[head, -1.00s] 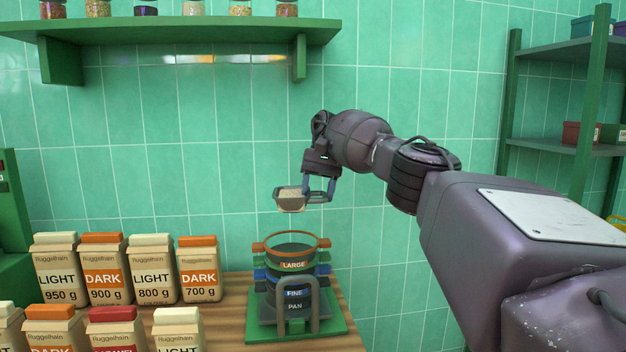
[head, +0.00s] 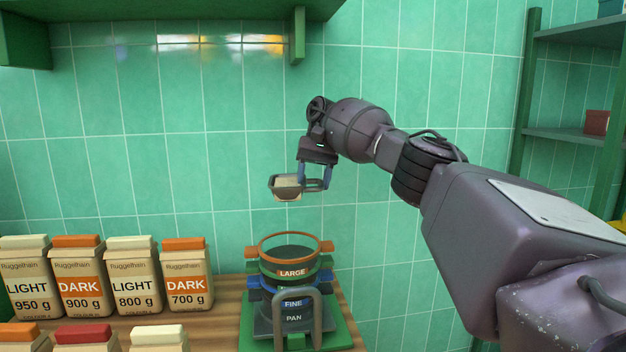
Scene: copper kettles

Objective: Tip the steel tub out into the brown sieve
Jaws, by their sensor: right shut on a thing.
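The steel tub (head: 286,187) is a small grey rectangular tub with pale, light-coloured contents showing at its top. My right gripper (head: 316,184) is shut on the tub's right side and holds it in the air, roughly level. The brown sieve (head: 291,241) is the orange-brown ring labelled LARGE at the top of a stack of sieves, with its dark mesh showing inside. The tub hangs above the sieve with a clear gap, slightly left of its middle. My left gripper is out of view.
Below the brown sieve are a green ring, a blue ring labelled FINE (head: 293,303) and a pan, on a green base (head: 341,333) with a grey handle-shaped bar in front. Several sugar cartons (head: 186,275) stand left on the wooden counter. A green shelf (head: 180,8) hangs above.

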